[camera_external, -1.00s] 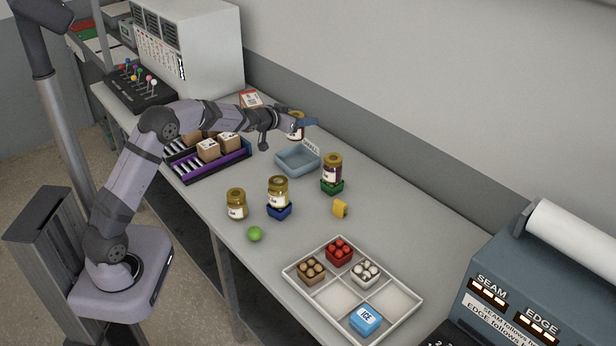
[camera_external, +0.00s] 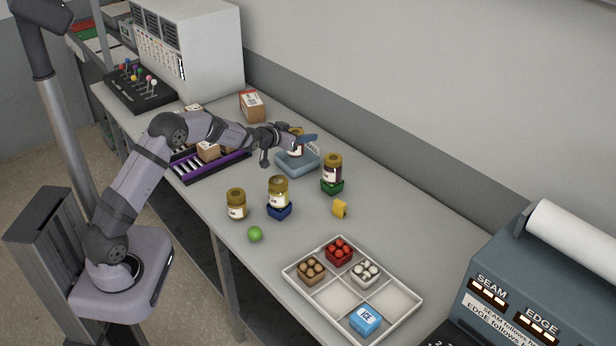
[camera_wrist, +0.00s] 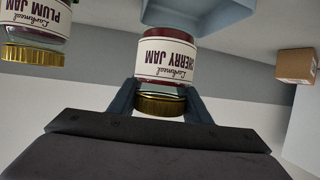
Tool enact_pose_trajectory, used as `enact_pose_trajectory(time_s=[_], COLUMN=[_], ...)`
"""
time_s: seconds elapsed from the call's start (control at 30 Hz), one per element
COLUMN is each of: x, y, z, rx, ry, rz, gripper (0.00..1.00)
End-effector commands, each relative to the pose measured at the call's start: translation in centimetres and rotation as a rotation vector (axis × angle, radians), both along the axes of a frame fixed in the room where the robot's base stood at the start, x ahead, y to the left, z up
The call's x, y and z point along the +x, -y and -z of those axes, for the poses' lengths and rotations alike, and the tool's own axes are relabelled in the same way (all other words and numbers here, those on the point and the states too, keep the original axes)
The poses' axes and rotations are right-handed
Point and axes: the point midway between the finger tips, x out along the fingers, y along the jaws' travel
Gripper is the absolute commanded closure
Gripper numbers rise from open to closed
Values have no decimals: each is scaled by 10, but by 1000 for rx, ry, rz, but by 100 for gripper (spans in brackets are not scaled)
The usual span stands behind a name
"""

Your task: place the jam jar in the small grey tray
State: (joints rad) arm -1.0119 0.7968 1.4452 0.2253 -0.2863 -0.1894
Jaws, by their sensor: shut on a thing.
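My gripper (camera_wrist: 160,100) is shut on a jam jar (camera_wrist: 166,58) with a gold lid and a cherry jam label, held by its lid end. In the outside view this jar (camera_external: 295,143) is over the small grey tray (camera_external: 299,171), with the gripper (camera_external: 299,137) at its top. The tray also shows at the top of the wrist view (camera_wrist: 200,14), beyond the jar's base. Whether the jar touches the tray floor cannot be told. A plum jam jar stands on a green block (camera_external: 332,187) to the right; it also shows in the wrist view (camera_wrist: 36,30).
Two other jars, one on the bench (camera_external: 236,204) and one on a blue block (camera_external: 278,192), stand nearer. A green ball (camera_external: 255,234), a yellow piece (camera_external: 340,208), a divided white tray (camera_external: 340,302), a purple-edged rack (camera_external: 222,169) and a cardboard box (camera_external: 252,106) lie around.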

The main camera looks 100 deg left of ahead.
Motion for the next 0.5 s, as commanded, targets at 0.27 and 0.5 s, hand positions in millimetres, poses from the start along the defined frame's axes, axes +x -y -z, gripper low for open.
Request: enact_pose_trajectory(time_s=[0.27, 0.5], x=[0, 0], y=[0, 0], z=[28, 34], rx=[-1, 2], ry=[1, 2], rz=[0, 0], gripper=[90, 90])
